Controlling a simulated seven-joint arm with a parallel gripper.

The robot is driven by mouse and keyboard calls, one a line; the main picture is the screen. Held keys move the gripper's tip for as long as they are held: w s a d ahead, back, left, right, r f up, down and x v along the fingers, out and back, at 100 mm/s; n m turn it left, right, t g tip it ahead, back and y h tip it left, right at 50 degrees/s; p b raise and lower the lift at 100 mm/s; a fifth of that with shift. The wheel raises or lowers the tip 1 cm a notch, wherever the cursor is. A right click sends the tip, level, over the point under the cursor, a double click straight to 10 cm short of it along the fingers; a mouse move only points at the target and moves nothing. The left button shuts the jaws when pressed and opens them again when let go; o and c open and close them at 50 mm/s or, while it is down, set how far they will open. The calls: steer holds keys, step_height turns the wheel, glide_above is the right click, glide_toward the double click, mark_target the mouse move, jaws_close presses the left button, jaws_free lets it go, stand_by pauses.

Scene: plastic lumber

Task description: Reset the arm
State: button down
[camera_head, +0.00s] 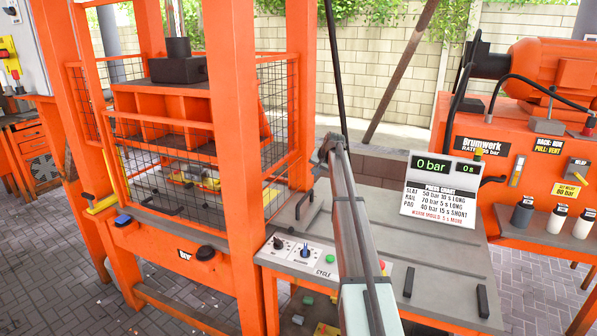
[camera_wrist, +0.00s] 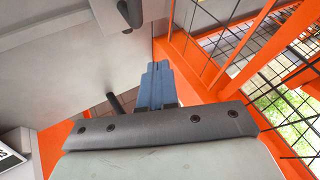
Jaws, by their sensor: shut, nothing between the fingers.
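My gripper (camera_wrist: 157,84) shows in the wrist view as blue-grey fingers, shut together with nothing visible between them. They extend from a dark grey bar with several screws. An orange frame member lies behind them, and a grey surface (camera_wrist: 75,70) lies to their left. In the head view my arm rises from the bottom edge, in front of the grey worktop (camera_head: 440,256). I cannot clearly make out the fingertips in that view.
An orange press frame (camera_head: 236,170) with a wire mesh cage (camera_head: 160,165) stands left of my arm. A control panel (camera_head: 298,256) and a pressure display sign (camera_head: 442,188) are nearby. Orange machinery (camera_head: 540,130) and several small bottles (camera_head: 558,219) stand at the right.

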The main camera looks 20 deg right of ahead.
steer(key=s+a+r+n+t, duration=0.3)
steer(key=s+a+r+n, duration=0.75)
steer(key=s+a, duration=0.2)
steer(key=s+a+r+n+t, duration=0.2)
steer(key=s+a+r+n, duration=0.7)
steer(key=s+a+n, duration=0.4)
steer(key=s+a+f+m+g, duration=0.1)
steer(key=s+f+m+g, duration=0.1)
steer(key=f, duration=1.2)
steer(key=s+a+f+m+g, duration=0.2)
steer(key=f+g, duration=0.1)
steer(key=f, duration=1.1)
steer(key=s+a+f+m+g, duration=0.15)
steer(key=s+f, duration=0.35)
steer(key=f, duration=0.6)
steer(key=s+a+f+m+g, duration=0.1)
steer(key=s+f+m+g, duration=0.3)
steer(key=f, duration=0.7)
steer(key=s+a+f+m+g, duration=0.2)
steer(key=s+f+g, duration=0.2)
steer(key=s+f, duration=1.35)
steer(key=s+f+m+g, duration=0.2)
steer(key=s+f, duration=0.2)
steer(key=s, duration=0.7)
steer(key=s+f+m+g, duration=0.2)
steer(key=s+f, duration=0.2)
steer(key=s, duration=0.8)
steer(key=shift+s+f+g+h, duration=0.2)
steer(key=shift+s+g+h, duration=0.05)
steer(key=shift+g+h, duration=0.15)
